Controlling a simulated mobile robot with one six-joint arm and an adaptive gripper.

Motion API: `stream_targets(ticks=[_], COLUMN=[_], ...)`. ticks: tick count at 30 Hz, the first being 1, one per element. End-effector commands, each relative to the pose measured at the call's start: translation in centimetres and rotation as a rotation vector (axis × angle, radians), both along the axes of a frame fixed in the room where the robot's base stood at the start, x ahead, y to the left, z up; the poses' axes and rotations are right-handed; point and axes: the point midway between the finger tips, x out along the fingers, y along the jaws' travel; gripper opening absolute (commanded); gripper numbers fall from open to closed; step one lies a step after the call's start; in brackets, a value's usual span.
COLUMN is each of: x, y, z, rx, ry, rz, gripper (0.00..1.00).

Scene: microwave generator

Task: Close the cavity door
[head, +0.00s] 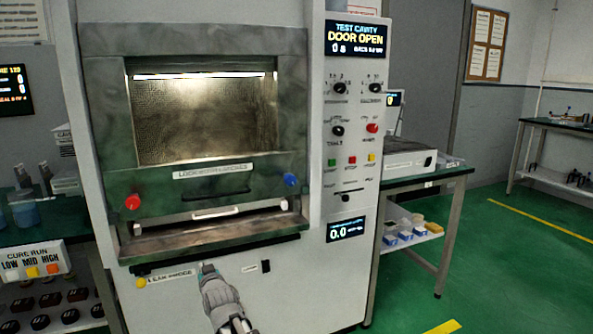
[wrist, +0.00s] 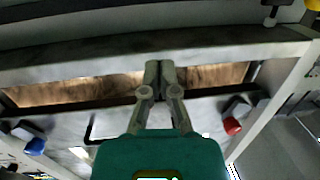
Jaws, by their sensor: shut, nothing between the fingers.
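The generator's display (head: 356,39) reads "TEST CAVITY DOOR OPEN". A mesh-covered, lit window (head: 205,120) sits in a green-grey front, with a labelled panel (head: 215,170) under it. Below that panel is a dark gap with a pale handle-like bar (head: 215,212). A flat ledge (head: 210,240) juts out under the gap; I cannot tell for sure which of these parts is the cavity door. My gripper (head: 207,268) is just below the ledge's front edge, shut and empty. In the wrist view my gripper (wrist: 165,65) has its fingertips in front of a brown-lit strip (wrist: 120,88); contact is unclear.
A red knob (head: 133,202) and a blue knob (head: 291,180) flank the front. The control panel (head: 352,130) with dials and buttons is to the right. Green floor is free at right.

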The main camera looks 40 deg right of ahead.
Motion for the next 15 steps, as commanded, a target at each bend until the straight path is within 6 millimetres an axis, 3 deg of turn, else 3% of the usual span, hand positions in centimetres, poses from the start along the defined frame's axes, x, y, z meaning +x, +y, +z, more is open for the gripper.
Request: stream_targets(ticks=[8,15], x=[-2.5,-6.3], y=[3.3,6.0], z=[-6.2,-10.6], rx=[0.052,0.087], ry=[0.346,0.647], rz=[0.041,0.072], gripper=[0.00,0.00])
